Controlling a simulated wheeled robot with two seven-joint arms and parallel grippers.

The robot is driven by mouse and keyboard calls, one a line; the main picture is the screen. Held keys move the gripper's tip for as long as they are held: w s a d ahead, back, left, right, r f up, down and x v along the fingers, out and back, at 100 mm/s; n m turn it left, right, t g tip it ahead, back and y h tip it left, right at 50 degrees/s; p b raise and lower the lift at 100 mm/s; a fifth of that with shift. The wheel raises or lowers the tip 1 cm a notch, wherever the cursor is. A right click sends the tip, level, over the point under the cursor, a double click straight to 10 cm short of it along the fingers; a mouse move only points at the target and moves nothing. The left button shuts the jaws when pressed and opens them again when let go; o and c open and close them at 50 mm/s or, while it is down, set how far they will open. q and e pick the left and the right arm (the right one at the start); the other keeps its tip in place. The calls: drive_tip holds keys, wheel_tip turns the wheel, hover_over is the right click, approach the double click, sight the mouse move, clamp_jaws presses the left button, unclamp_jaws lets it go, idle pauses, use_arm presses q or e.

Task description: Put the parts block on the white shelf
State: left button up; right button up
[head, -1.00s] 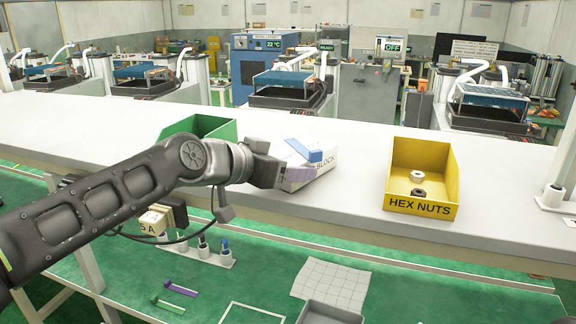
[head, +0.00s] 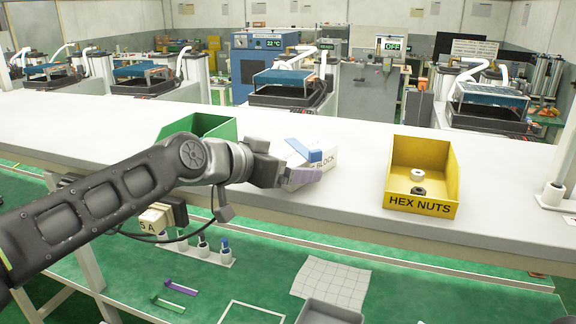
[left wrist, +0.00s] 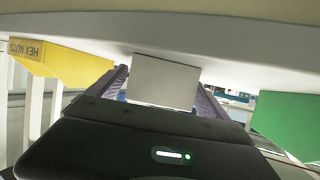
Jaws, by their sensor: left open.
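The parts block (head: 328,160) is a white box lettered BLOCK, with a blue patch on its top. It stands on the white shelf (head: 350,206), between the green bin and the yellow bin. My left gripper (head: 302,167) is at the block's left end, open, with a purple finger along the block's near side. The other finger is mostly hidden in the head view. In the left wrist view the block's plain grey face (left wrist: 165,80) is between the two purple fingers. I cannot tell whether either finger touches it. My right gripper is not in view.
A yellow HEX NUTS bin (head: 421,205) holding nuts stands to the right; an open green bin (head: 205,126) stands behind my left arm. White shelf surface is clear between block and yellow bin. Below is a green surface (head: 250,275) with a grey tray (head: 330,312).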

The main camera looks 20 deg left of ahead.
use_arm(q)
drive_tip(key=b+v, duration=0.3)
drive_tip(key=v, duration=0.9)
idle(0.5)
